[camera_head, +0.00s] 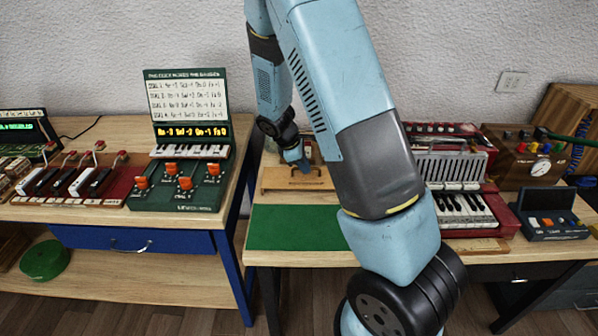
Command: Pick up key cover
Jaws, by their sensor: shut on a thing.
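The key cover, as far as I can tell, is the flat light-wood board (280,181) with a small dark mark or handle on its front. It is at the back left of the right-hand table, behind a green mat. My gripper (304,166) points down at the board's top edge and is shut on it. The fingertips are small and partly hidden, so the exact grip does not show. My own arm crosses in front and hides the area right of the board. I cannot tell whether the board touches the table.
The green mat (292,228) lies bare in front of the board. A red keyboard instrument (463,211) stands right of my arm, near a wooden box with knobs (524,160). A green panel with orange switches (180,187) stands on the left table, across a narrow gap.

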